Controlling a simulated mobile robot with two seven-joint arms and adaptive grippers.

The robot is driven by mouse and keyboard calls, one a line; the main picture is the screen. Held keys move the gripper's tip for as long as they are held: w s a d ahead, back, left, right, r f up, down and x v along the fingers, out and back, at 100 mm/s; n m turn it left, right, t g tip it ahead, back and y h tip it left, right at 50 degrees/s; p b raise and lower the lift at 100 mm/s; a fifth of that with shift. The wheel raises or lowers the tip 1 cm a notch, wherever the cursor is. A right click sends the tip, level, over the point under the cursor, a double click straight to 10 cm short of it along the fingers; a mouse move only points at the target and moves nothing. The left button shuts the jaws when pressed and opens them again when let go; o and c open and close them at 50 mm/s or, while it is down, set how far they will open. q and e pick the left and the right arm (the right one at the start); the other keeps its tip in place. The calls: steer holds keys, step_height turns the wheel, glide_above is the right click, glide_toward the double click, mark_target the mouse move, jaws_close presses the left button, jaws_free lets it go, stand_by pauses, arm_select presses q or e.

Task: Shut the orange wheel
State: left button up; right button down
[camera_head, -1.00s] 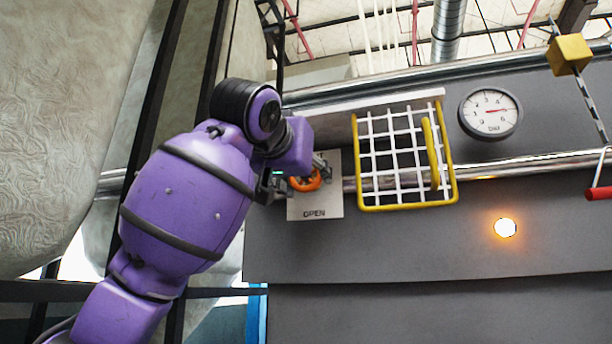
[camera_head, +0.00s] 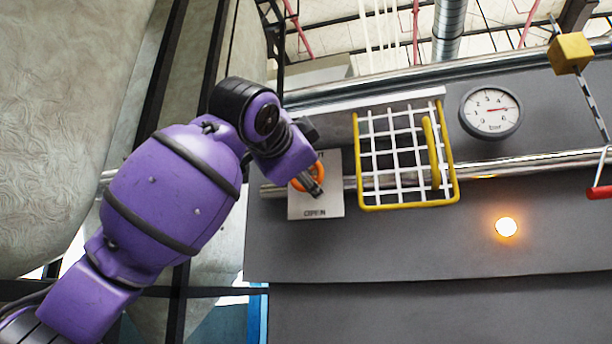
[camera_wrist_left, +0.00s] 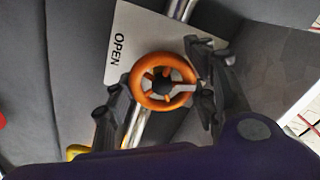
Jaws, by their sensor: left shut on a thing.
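The orange wheel (camera_head: 320,170) is a small spoked ring in front of a pale plate (camera_head: 330,206) on the dark press panel. In the left wrist view the wheel (camera_wrist_left: 150,99) shows nearly face-on, with the word OPEN on the plate (camera_wrist_left: 140,38) beside it. My left gripper (camera_head: 311,183) is at the wheel and partly covers it in the head view. In the left wrist view my left gripper (camera_wrist_left: 164,80) has one finger on each side of the rim and is shut on the wheel. My right gripper is not in view.
A yellow-framed white wire guard (camera_head: 405,205) stands just right of the wheel. A round gauge (camera_head: 490,112), a glowing lamp (camera_head: 506,227), a yellow block (camera_head: 569,54) and a red handle (camera_head: 600,192) are further right. A shiny pipe (camera_head: 500,166) runs behind the guard.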

arm_select(q)
steer(key=shift+w+f+m, duration=0.1)
steer(key=shift+f+m, duration=0.05)
steer(key=shift+m, duration=0.85)
steer(key=shift+w+f+m, duration=0.1)
steer(key=shift+m, duration=0.9)
steer(key=o, duration=1.2)
steer(key=shift+s, duration=0.1)
steer(key=shift+c, duration=0.2)
steer(key=shift+r, duration=0.1)
steer(key=v, duration=1.2)
